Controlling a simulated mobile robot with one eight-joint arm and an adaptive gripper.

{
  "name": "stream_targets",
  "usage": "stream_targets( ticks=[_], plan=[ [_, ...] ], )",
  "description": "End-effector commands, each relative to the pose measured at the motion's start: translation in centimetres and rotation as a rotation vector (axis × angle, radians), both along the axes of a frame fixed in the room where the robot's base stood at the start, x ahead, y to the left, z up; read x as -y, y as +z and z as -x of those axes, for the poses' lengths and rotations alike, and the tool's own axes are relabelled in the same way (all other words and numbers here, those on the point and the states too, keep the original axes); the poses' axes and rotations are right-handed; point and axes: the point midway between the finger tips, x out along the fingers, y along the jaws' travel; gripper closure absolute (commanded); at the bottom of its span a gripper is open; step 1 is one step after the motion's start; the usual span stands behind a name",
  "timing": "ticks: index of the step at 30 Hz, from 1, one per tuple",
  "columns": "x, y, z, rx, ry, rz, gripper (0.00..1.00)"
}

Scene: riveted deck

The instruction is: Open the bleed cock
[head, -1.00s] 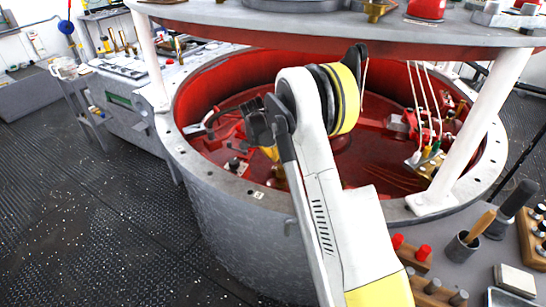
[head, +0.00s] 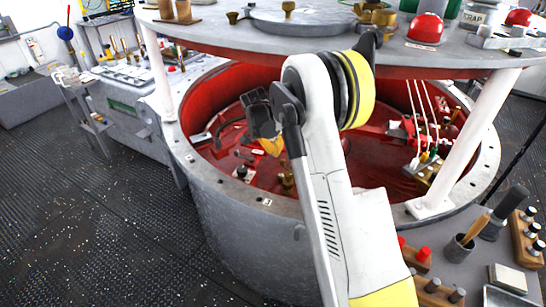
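I cannot pick out the bleed cock for certain. A small brass fitting (head: 287,180) shows low inside the red-lined round tank, partly hidden by my arm; I cannot tell if it is the cock. My white arm reaches up over the tank's near rim, and its dark end parts (head: 262,118) hang over the left half of the opening. A yellow piece shows just below them. My gripper's fingers cannot be made out, so whether they are open or hold anything is hidden.
The round tank (head: 235,215) has a bolted grey rim. White posts (head: 455,150) carry a round top (head: 330,42) with brass fittings and a red dome (head: 425,28). Hoses and fittings fill the tank's right side. A tool bench (head: 470,265) stands at right; open deck lies left.

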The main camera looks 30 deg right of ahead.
Motion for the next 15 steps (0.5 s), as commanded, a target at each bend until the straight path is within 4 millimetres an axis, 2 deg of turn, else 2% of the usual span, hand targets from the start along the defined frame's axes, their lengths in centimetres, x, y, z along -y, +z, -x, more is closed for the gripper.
stream_targets(
  ticks=[4,8,11,15],
  plan=[
    [0.7,0.4,1.7,-0.003,0.186,-0.004,1.00],
    [0.9,0.2,2.4,0.001,0.313,0.001,1.00],
    [1.1,-0.5,2.2,0.001,0.335,0.002,1.00],
    [1.7,-2.7,1.7,0.001,0.332,0.002,1.00]
  ],
)
